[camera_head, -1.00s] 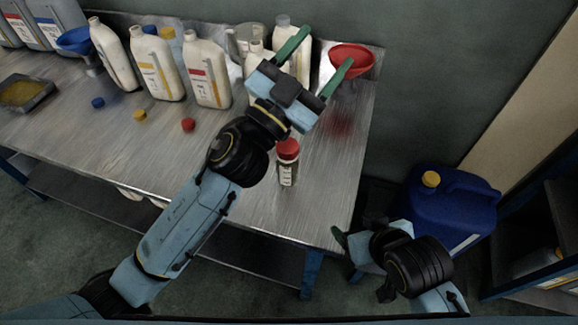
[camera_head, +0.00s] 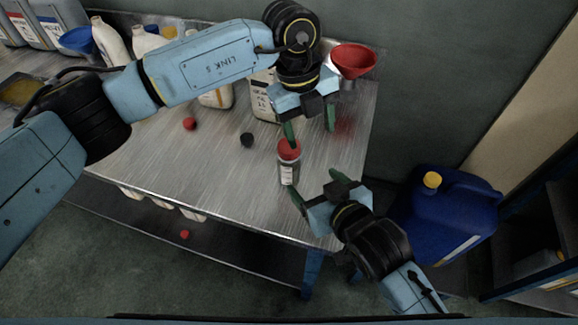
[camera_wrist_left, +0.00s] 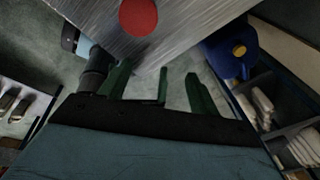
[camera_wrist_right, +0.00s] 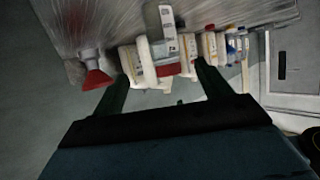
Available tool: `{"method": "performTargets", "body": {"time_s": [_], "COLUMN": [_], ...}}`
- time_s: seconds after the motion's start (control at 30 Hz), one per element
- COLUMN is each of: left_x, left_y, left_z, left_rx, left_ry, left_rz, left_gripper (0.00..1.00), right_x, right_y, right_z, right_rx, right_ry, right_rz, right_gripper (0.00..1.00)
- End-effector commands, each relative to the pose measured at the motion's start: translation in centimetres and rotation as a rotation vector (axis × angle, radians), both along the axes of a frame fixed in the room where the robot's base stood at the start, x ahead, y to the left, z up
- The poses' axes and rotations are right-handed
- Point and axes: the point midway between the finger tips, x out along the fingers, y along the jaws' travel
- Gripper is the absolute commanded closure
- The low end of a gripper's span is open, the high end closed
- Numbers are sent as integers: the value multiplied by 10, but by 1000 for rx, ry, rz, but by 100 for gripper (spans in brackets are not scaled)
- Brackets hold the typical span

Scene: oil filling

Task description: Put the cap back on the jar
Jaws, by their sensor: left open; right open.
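The small clear jar (camera_head: 289,173) stands upright near the right front of the metal table. A red cap (camera_head: 289,150) sits on its top; I cannot tell whether it is tight. The red cap also shows from above in the left wrist view (camera_wrist_left: 138,17). My left gripper (camera_head: 310,127) is open, fingers pointing down, just behind and right of the jar, with one finger close to the cap. My right gripper (camera_head: 318,188) is open and empty at the front right of the jar. In the right wrist view the jar (camera_wrist_right: 167,35) appears upside down.
A red funnel (camera_head: 352,60) stands at the back right corner. Bottles line the back, partly hidden by my left arm. A loose red cap (camera_head: 190,124) and a black cap (camera_head: 247,140) lie on the table. A blue canister (camera_head: 445,215) stands right of the table.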

Motion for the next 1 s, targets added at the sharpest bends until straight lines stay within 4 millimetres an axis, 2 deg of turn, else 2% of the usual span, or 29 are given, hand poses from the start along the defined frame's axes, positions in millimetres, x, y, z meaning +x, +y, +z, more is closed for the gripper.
{"method": "performTargets", "body": {"time_s": [0.1,0.23,0.67,0.77,1.0], "left_x": [17,24,24,24,24], "left_y": [26,39,40,39,39], "left_z": [7,10,11,11,11], "left_rx": [136,198,203,203,202], "left_ry": [-43,-63,-64,-63,-63], "left_rz": [57,87,89,88,88], "left_gripper": [37,37,37,37,37], "right_x": [2,3,6,15,51], "right_y": [5,7,9,13,31], "right_z": [3,5,3,-1,-17], "right_rx": [9,13,13,13,13], "right_ry": [-19,-28,-29,-29,-29], "right_rz": [11,17,17,17,17], "right_gripper": [23,23,23,23,23]}}
